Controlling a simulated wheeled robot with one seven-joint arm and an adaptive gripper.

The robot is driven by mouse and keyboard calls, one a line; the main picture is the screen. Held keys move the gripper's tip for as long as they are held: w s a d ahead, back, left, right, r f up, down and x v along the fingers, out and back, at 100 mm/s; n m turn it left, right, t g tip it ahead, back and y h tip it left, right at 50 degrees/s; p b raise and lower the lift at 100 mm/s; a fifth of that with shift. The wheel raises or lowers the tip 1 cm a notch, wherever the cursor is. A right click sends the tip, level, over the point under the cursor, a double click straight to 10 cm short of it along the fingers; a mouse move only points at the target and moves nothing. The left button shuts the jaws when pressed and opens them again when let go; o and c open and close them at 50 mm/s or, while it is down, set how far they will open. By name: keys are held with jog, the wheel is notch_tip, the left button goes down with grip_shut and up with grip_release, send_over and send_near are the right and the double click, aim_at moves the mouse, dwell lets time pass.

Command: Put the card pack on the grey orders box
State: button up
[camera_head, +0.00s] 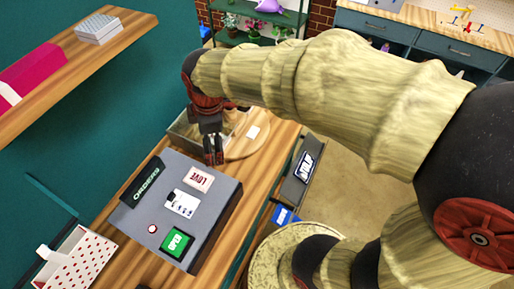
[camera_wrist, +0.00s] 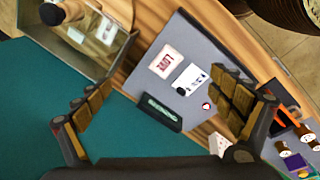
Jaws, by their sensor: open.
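The grey orders box (camera_head: 218,223) stands on the wooden counter, with a dark ORDERS sign (camera_head: 146,182) along its left edge. A small white pack with black marks (camera_head: 183,203), which looks like the card pack, lies flat on top of the box. In the wrist view the same pack (camera_wrist: 190,79) shows a black suit-like mark and lies close to the LOVE card (camera_wrist: 165,61). My gripper (camera_head: 213,161) points down above the far end of the box, apart from the pack. In the wrist view my gripper (camera_wrist: 160,100) is open, with nothing between its fingers.
A white box with red dots (camera_head: 78,262) is at the lower left. A wooden shelf (camera_head: 70,85) overhangs the upper left.

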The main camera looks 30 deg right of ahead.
jog(key=s+d+r+m+t, duration=0.1)
jog(key=s+d+r+m, duration=0.2)
jog(key=s+m, duration=0.4)
jog(key=s+d+r+m+t, duration=0.2)
jog(key=s+d+r+m, duration=0.2)
jog(key=s+m, duration=0.3)
jog(key=shift+r+m, duration=0.3)
notch_tip(320, 180, down, 19)
jog(key=b, duration=1.8)
jog(key=shift+r+b, duration=0.15)
jog(key=shift+b, duration=0.25)
